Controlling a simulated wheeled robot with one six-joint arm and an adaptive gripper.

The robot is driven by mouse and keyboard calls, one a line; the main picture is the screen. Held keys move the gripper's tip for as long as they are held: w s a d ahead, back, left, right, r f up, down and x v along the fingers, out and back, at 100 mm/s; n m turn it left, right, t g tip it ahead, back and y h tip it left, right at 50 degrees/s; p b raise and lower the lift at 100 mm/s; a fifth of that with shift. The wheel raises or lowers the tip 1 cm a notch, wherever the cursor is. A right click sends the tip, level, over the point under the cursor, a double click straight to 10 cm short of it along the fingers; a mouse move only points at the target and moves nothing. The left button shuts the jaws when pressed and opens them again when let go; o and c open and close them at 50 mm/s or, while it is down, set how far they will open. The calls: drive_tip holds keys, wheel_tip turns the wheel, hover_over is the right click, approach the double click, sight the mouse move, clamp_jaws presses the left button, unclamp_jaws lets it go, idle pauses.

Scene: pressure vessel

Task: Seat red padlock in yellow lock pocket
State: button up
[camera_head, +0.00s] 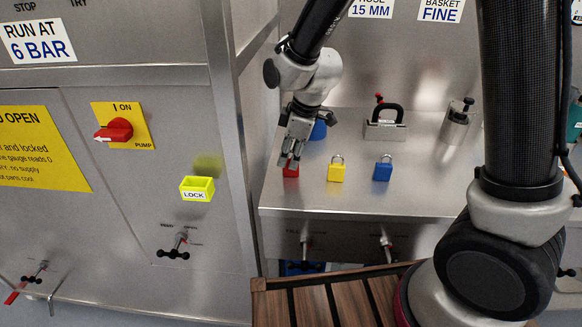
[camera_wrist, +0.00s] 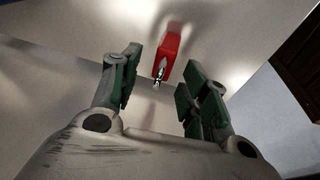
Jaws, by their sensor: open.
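The red padlock (camera_head: 291,170) stands on the steel bench, at the left end of a row of padlocks. In the wrist view the red padlock (camera_wrist: 168,56) lies ahead of and between my fingers, its shackle toward them. My gripper (camera_head: 293,157) is right above it, pointing down, and hides its shackle in the head view. In the wrist view my gripper (camera_wrist: 156,88) is open, with a finger on each side and nothing visibly held. The yellow lock pocket (camera_head: 197,189), marked LOCK and open at the top, is on the cabinet front at the left.
A yellow padlock (camera_head: 336,169) and a blue padlock (camera_head: 383,169) stand right of the red one. A black-handled block (camera_head: 385,124) and a metal cylinder (camera_head: 457,122) stand farther back. A red pump switch (camera_head: 115,131) juts out above the pocket. The bench's front strip is clear.

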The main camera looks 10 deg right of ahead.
clamp_jaws()
drive_tip(key=shift+r, duration=0.1)
